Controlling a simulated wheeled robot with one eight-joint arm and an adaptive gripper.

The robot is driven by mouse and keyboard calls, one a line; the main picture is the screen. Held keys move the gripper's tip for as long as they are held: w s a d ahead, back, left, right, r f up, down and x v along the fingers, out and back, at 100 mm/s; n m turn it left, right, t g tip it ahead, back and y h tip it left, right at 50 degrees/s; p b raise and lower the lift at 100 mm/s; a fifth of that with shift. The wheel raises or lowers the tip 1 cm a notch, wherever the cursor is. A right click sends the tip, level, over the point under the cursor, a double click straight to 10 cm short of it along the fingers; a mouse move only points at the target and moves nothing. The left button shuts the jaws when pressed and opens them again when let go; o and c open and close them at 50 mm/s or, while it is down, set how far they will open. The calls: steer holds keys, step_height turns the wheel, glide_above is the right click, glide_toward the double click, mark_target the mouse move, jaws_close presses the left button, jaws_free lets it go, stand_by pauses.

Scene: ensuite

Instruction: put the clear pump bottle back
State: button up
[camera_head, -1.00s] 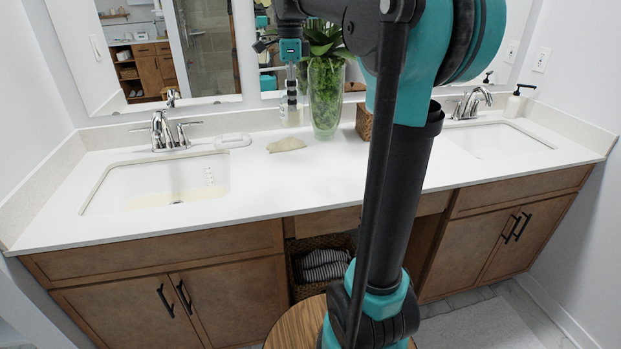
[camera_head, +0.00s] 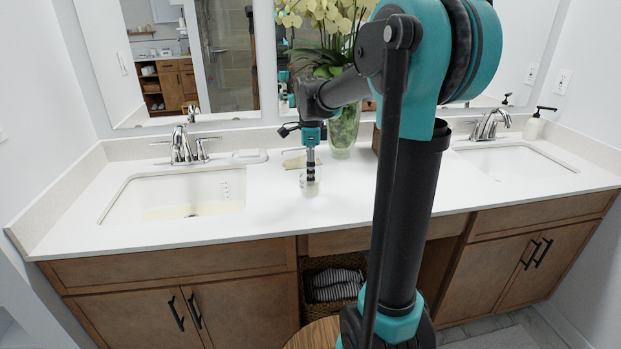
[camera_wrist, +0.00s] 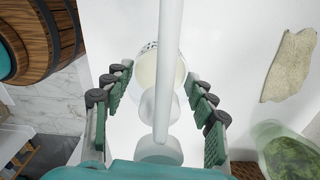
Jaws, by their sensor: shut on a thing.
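The clear pump bottle (camera_head: 311,186) is held upright by my gripper (camera_head: 310,168) over the white counter (camera_head: 262,208), between the two sinks and nearer the left one. I cannot tell whether its base touches the counter. In the wrist view the bottle (camera_wrist: 147,68) lies between the two rows of finger pads of my gripper (camera_wrist: 163,92), with its pale pump stem pointing toward the camera. The fingers are shut on it. Part of the bottle is hidden by the pump in that view.
A beige cloth (camera_head: 294,161) lies just behind the bottle, and a glass vase (camera_head: 343,135) with flowers stands behind right. A white dish (camera_head: 249,157) sits beside the left tap (camera_head: 183,146). The left sink (camera_head: 165,190) is close.

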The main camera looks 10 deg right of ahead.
steer(key=shift+f, duration=1)
steer(key=o, duration=1.6)
steer(key=shift+f, duration=0.15)
steer(key=shift+o, duration=0.2)
step_height(320, 180, up, 12)
steer(key=shift+r, duration=0.15)
